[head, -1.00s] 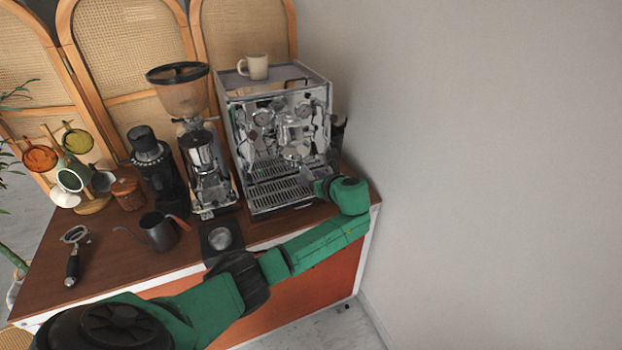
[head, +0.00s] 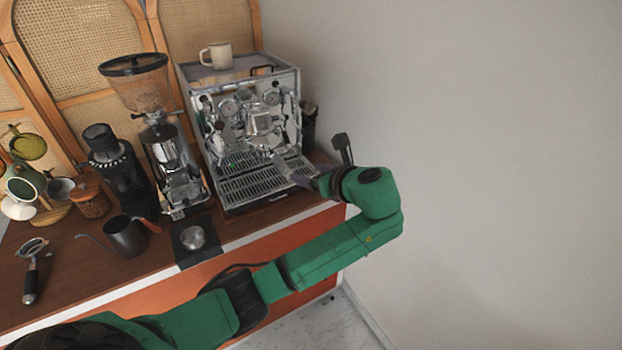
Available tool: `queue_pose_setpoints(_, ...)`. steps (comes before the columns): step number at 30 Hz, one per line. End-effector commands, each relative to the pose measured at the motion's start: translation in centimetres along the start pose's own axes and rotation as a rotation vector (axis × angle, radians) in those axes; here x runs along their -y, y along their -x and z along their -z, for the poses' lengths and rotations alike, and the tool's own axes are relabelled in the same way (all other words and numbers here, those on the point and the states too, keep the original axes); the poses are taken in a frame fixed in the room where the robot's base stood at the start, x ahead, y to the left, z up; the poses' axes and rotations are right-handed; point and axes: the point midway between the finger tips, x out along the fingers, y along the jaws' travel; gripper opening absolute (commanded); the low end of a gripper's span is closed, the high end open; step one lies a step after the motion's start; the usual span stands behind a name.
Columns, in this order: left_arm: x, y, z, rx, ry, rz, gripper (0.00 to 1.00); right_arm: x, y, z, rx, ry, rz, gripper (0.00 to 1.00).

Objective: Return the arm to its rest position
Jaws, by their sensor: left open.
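My left arm (head: 335,255) is green and reaches in from the bottom left across the front of the cart. Its gripper (head: 318,160) is at the right end of the cart, by the front right corner of the espresso machine (head: 248,125). The two dark fingers are spread apart, with nothing seen between them. One finger overlaps the right end of the drip tray in the picture; I cannot tell whether it touches. My right gripper is out of view.
A mug (head: 217,55) stands on the machine. Left of it are grinders (head: 175,165), a kettle (head: 126,238), a tamping mat with a metal tamper (head: 193,238), a portafilter (head: 32,270) and a cup tree. A bare wall (head: 500,150) bounds the right; space before it is free.

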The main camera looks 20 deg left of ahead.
Motion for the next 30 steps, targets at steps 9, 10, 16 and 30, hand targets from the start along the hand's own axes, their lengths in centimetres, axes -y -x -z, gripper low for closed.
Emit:
queue_pose_setpoints(9, 0.0, 0.7, -0.1, 0.001, 0.001, -0.001, 0.73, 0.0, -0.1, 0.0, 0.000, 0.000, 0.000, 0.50)
queue_pose_setpoints(10, 0.0, 0.7, -0.1, 0.001, 0.000, -0.001, 0.73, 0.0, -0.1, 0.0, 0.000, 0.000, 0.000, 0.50)
queue_pose_setpoints(16, 0.0, 0.6, -0.1, 0.001, 0.000, -0.001, 0.73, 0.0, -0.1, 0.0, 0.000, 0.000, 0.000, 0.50)
queue_pose_setpoints(30, -0.8, -11.6, 23.4, -0.381, 0.294, 0.019, 0.73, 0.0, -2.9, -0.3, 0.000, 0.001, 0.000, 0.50)
